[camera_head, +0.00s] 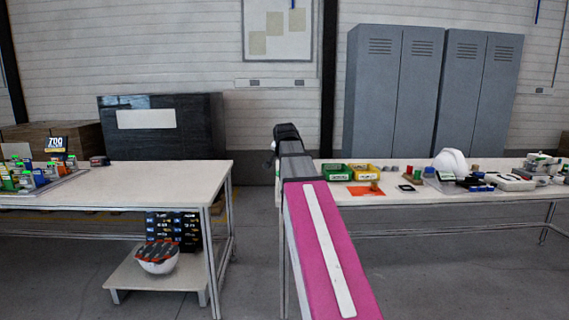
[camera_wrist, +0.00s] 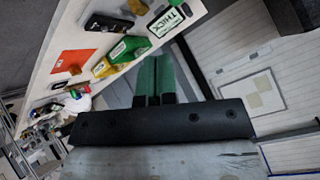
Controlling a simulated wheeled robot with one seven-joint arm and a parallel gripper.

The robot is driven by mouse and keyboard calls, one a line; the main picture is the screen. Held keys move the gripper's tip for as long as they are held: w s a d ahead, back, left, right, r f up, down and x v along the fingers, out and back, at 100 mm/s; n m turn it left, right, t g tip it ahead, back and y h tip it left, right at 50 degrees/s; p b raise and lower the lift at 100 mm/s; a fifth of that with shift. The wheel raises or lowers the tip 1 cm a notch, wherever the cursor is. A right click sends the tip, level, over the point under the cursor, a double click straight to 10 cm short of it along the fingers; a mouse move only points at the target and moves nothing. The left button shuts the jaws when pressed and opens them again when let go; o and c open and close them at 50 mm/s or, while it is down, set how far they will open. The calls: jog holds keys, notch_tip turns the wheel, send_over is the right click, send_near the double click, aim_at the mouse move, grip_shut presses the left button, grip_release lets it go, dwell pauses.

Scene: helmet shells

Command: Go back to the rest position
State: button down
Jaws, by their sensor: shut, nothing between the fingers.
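My gripper shows in the wrist view (camera_wrist: 155,72) with its two green fingers side by side, shut and empty. In the head view my pink arm reaches forward and up between two tables, and the fingers are hidden behind its dark end. A white helmet shell (camera_head: 451,162) sits on the right table (camera_head: 490,167), well to the right of my arm. Another white shell with dark and red parts (camera_head: 158,262) rests on a low stand (camera_head: 135,281) by the left table (camera_head: 150,178). My gripper touches nothing that I can see.
A green bin (camera_head: 336,172), a yellow bin (camera_head: 363,172) and an orange sheet (camera_head: 366,190) lie on the right table's near left end. Coloured items (camera_head: 40,175) crowd the left table's left end. Grey lockers (camera_head: 395,90) stand behind. The left table's right part is clear.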

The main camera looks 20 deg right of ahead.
jog(key=shift+s+r, duration=0.2)
jog(key=shift+s, duration=0.05)
dwell(0.3)
